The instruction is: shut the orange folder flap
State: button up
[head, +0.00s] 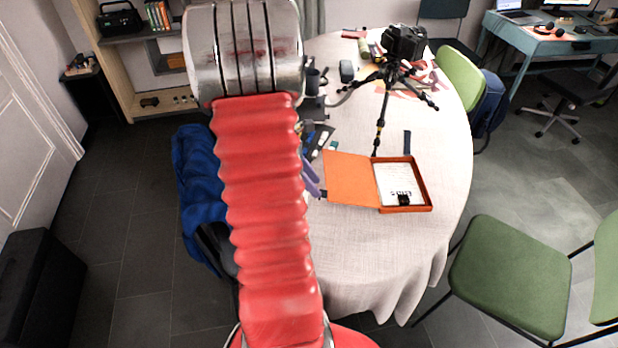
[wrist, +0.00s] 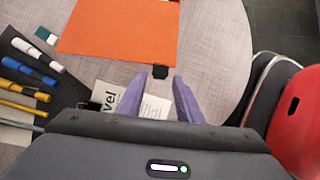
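The orange folder lies open on the table. Its flap (head: 350,178) is laid out flat to the left, and its shallow orange tray (head: 428,190) is on the right, holding white paper and a black clip (head: 404,200). In the wrist view the flap (wrist: 120,28) fills the upper middle, with a black tab (wrist: 160,71) at its near edge. My gripper (wrist: 154,80) has its two purple fingers apart, with nothing clearly between them, and the tips are close to the tab. Contact cannot be told. In the head view my arm hides most of the gripper (head: 316,188).
A black camera (head: 404,42) on a tripod (head: 380,115) stands behind the folder. Several pens (wrist: 35,48) lie on a dark mat to the left in the wrist view, near a printed booklet (wrist: 108,94). The tablecloth (head: 375,248) in front of the folder is clear.

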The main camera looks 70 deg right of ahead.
jog(key=shift+x, duration=1.45)
jog(key=shift+c, duration=0.4)
jog(key=shift+c, duration=1.4)
jog(key=shift+r, duration=0.2)
jog(key=shift+s+d+r, duration=0.1)
jog(key=shift+s+r, duration=0.1)
jog(key=shift+r, duration=0.45)
jog(key=shift+s+d+r, duration=0.1)
jog(key=shift+s+r, duration=0.15)
jog(key=shift+r, duration=0.45)
